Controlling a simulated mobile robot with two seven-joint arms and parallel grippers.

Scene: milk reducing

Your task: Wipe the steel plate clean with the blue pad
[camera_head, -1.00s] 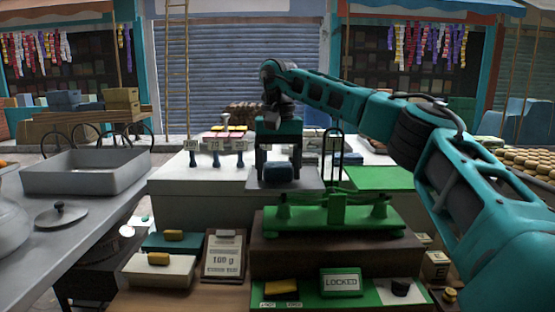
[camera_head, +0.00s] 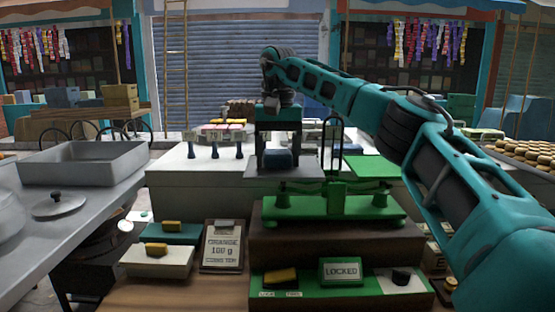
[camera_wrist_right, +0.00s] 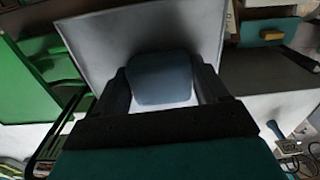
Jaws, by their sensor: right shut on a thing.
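My right gripper (camera_head: 278,150) points down over the steel plate (camera_head: 302,173) and is shut on the blue pad (camera_head: 279,161). The plate is a grey square pan on the left side of a green balance (camera_head: 330,208). In the right wrist view the pad (camera_wrist_right: 160,78) sits between the two dark fingers, over the plate (camera_wrist_right: 100,38). The pad is at the plate's surface, but I cannot tell whether it touches. The plate part under the pad is hidden. No clear stain shows on the visible plate. My left gripper is not in view.
The balance's green right pan (camera_head: 372,167) is beside the plate. A green board with a LOCKED sign (camera_head: 341,269) stands in front. A grey tray (camera_head: 85,165) and a lid (camera_head: 55,205) are on the left counter. Labelled stands (camera_head: 213,140) are behind left.

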